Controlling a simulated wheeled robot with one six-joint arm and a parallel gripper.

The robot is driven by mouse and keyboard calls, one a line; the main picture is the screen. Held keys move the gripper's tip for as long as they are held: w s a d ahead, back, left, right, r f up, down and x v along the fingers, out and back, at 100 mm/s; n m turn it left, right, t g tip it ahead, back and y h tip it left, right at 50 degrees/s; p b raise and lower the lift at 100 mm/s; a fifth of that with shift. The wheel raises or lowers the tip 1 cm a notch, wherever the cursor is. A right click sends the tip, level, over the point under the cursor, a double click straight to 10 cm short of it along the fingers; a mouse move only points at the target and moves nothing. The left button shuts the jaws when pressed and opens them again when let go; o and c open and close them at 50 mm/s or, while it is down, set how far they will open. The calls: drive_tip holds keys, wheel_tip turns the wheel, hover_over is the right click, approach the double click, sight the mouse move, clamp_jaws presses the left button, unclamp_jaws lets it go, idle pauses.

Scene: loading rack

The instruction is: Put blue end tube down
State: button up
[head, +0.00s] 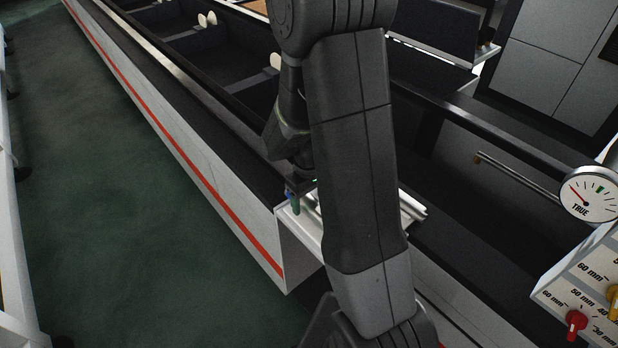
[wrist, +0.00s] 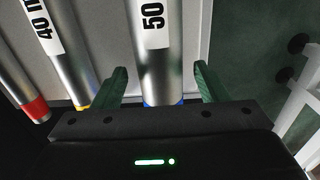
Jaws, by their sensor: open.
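The blue end tube (wrist: 157,60) is a silver metal tube with a white label reading "50" and a blue band at its near end. In the wrist view it lies on a pale surface, between the two green fingers of my gripper (wrist: 160,88). The fingers are open, with a gap on each side of the tube. In the head view my gripper (head: 294,204) is small and mostly hidden behind my arm, at the end of the white rack (head: 310,230). The tube cannot be made out there.
Left of the tube in the wrist view lie a yellow end tube (wrist: 65,45) labelled "40" and a red end tube (wrist: 18,85). A gauge (head: 589,194) and a panel with a red knob (head: 577,322) stand at the right. Open green floor (head: 110,200) lies left.

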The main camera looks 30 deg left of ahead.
wheel_tip(320, 180, up, 11)
drive_tip(key=shift+f, duration=0.2)
idle(0.6)
wheel_tip(320, 180, down, 12)
drive_tip(key=shift+f, duration=0.25)
drive_tip(key=shift+r, duration=0.25)
idle(0.4)
